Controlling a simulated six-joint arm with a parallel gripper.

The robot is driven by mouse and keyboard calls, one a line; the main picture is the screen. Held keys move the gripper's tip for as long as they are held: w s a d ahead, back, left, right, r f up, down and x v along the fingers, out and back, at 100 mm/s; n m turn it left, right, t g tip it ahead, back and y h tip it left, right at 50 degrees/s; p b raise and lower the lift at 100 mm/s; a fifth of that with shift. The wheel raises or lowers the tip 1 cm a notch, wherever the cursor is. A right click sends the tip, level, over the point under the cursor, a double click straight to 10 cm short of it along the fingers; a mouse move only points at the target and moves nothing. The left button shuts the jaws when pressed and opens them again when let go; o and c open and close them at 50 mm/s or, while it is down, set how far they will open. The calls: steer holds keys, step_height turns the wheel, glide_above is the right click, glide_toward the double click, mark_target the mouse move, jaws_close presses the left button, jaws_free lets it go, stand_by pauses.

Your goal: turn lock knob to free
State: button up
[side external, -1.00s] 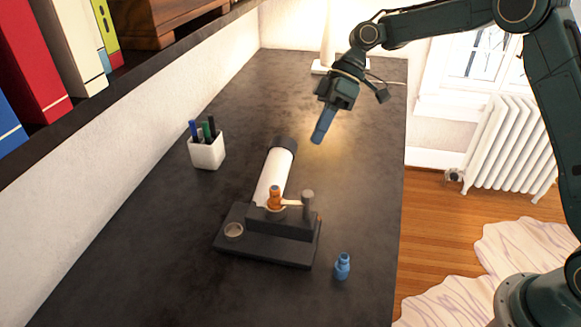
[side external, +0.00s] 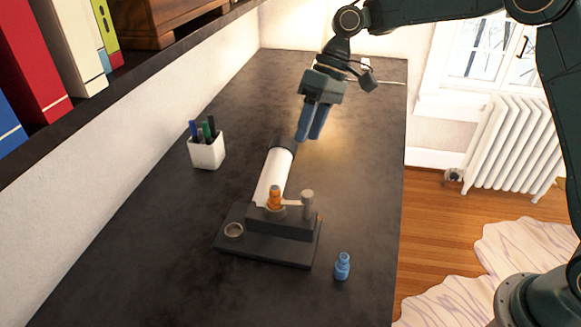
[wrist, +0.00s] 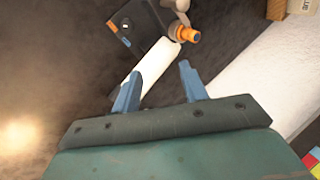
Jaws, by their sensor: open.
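A dark stepped fixture (side external: 270,249) stands on the desk. An orange piece (side external: 274,198) stands upright on its step. A grey upright knob (side external: 307,204) is at the step's right end, with a pale arm (side external: 291,203) reaching left to the orange piece. The wrist view shows the orange piece (wrist: 187,35) and the grey knob (wrist: 180,5), partly cut off at the top edge. My gripper (side external: 308,137) is open and empty, above and behind the fixture.
A white pen cup (side external: 207,152) is at the left. The desk (side external: 354,180) is clear right of the cylinder.

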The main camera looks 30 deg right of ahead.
steer(key=a+r+m+h, duration=0.1)
steer(key=a+m, duration=0.1)
steer(key=m, duration=0.3)
step_height(320, 180, up, 6)
steer(key=m+t+h, duration=0.1)
steer(key=m+h, duration=0.3)
steer(key=m, duration=1.5)
glide_above(308, 192)
steer(key=shift+s, duration=0.15)
steer(key=shift+f, duration=0.15)
step_height(308, 192, down, 14)
steer(key=shift+r, duration=0.25)
jaws_close()
